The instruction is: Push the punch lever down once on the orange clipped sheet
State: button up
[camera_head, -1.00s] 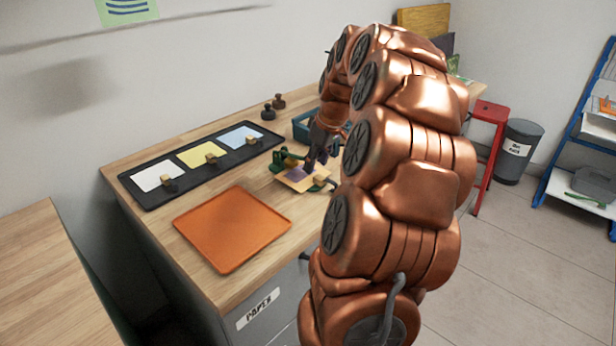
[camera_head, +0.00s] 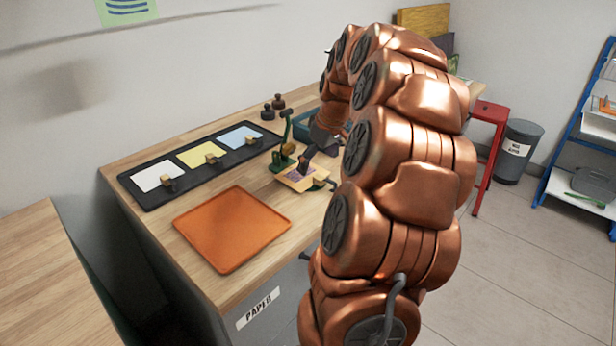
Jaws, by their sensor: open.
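The green punch (camera_head: 283,161) stands on the wooden worktop, with its lever (camera_head: 287,128) standing upright. A light orange-tan sheet (camera_head: 293,183) with a purple patch (camera_head: 300,173) lies at the front of the punch. A small tan block, perhaps the clip, shows at the sheet's right side. My gripper (camera_head: 308,160) is open, with its dark fingers pointing down over the sheet, to the right of the lever and apart from it in the picture. My arm hides part of the area to the right.
An empty orange tray (camera_head: 232,228) lies in front. A black tray (camera_head: 150,200) with white, yellow and blue sheets is at the left. A teal bin (camera_head: 303,124) and two dark stamps (camera_head: 273,106) stand behind the punch. Bare worktop shows between the trays.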

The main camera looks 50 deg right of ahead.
jog(key=s+r, duration=0.7)
jog(key=shift+s+r, duration=0.25)
jog(key=shift+r, duration=0.15)
dwell(1.0)
dwell(0.7)
jog(key=a+f+g, duration=0.1)
jog(key=a+f, duration=0.1)
jog(key=a, duration=0.6)
jog(key=a+f+n+g, duration=0.1)
jog(key=a+f, duration=0.1)
jog(key=a, duration=0.7)
jog(key=w+a+f+y, duration=0.1)
jog(key=a+f, duration=0.1)
jog(key=a, duration=0.6)
jog(key=shift+a+g, duration=0.35)
jog(key=shift+g, duration=0.05)
jog(key=s+a+f+g+h, duration=0.1)
jog(key=s+a+f+g, duration=0.1)
jog(key=s+a+f, duration=0.35)
jog(key=s+a+f+g, duration=0.1)
jog(key=s+a+f, duration=0.2)
jog(key=s+a, duration=0.5)
notch_tip(320, 180, up, 12)
jog(key=s+d+p, duration=0.1)
jog(key=d+p, duration=0.1)
jog(key=p, duration=1)
jog(key=shift+s+r+m+t, duration=0.2)
jog(key=shift+m+t, duration=0.1)
jog(key=shift+m, duration=0.1)
